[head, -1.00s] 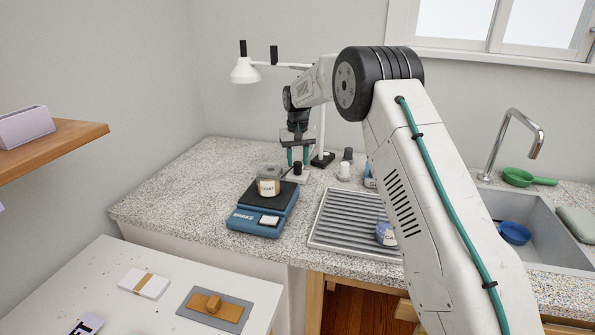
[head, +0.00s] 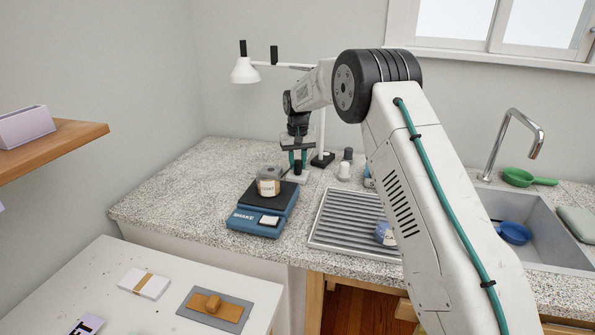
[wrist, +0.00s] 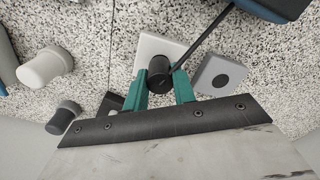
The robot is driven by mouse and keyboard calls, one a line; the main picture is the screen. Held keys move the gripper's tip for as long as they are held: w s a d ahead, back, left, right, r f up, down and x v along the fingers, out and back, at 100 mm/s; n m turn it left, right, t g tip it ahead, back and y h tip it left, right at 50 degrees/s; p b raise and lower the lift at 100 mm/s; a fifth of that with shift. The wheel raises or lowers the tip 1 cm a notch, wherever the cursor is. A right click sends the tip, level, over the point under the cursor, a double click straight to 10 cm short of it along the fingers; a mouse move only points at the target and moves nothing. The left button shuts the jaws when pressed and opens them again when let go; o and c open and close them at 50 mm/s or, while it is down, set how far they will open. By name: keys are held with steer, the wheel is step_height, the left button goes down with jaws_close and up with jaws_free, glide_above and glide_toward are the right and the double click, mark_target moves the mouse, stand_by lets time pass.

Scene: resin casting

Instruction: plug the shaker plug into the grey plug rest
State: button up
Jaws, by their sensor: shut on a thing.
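My gripper (wrist: 160,88) has its teal fingers closed on the black shaker plug (wrist: 154,68) in the wrist view. The plug is over a white square block (wrist: 154,44), and I cannot tell whether it is seated in it. A black cord runs from the plug toward the blue shaker (wrist: 267,5). The grey plug rest (wrist: 203,78), a square with a dark round recess, lies just right of the gripper, apart from the plug.
A white capped bottle (wrist: 45,68) and a dark-topped one (wrist: 63,117) stand left of the gripper in the wrist view. The white lamp (head: 244,71) rises behind the gripper. A ribbed drainer (head: 345,222) lies right of the shaker. The counter's left part is clear.

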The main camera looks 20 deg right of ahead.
mark_target(298, 161)
steer(key=shift+r, duration=2.2)
